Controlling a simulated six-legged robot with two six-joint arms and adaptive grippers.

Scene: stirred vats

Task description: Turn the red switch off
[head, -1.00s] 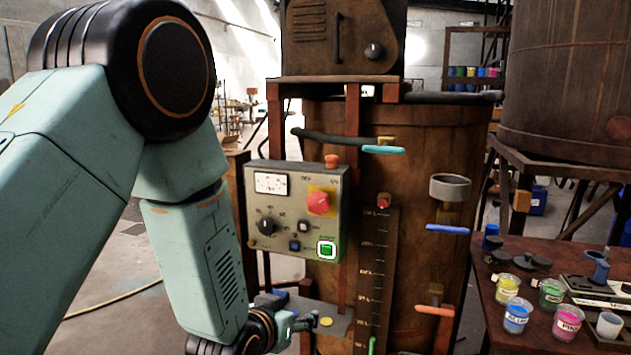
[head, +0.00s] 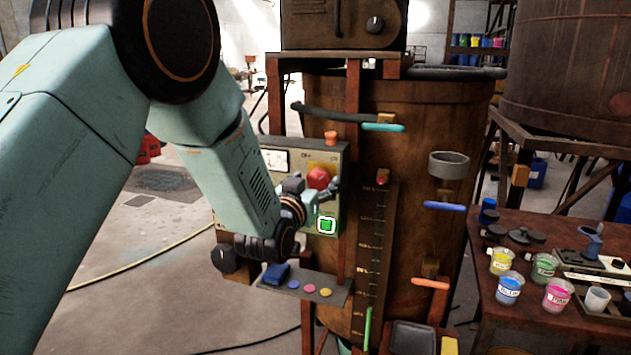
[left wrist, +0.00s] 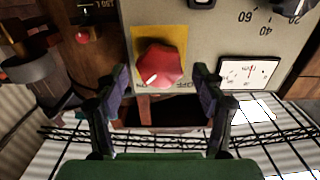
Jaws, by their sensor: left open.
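The red switch (head: 319,178) is a faceted knob on the grey control box (head: 335,155), partly hidden behind my left gripper (head: 327,190) in the head view. In the left wrist view the red switch (left wrist: 160,64) sits on a yellow plate (left wrist: 143,36). Its white mark points to the lower left, away from the "OFF" label at the lower right. My left gripper (left wrist: 160,78) is open, with one finger on either side of the switch's lower part. I cannot tell whether they touch it. My right gripper is not in view.
A lit green button (head: 326,225) is just below the gripper, and an orange-red button (head: 332,138) tops the box. A gauge (left wrist: 249,72) is beside the switch. A small shelf (head: 325,298) with coloured discs is below. Paint cups stand on the right table (head: 480,290).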

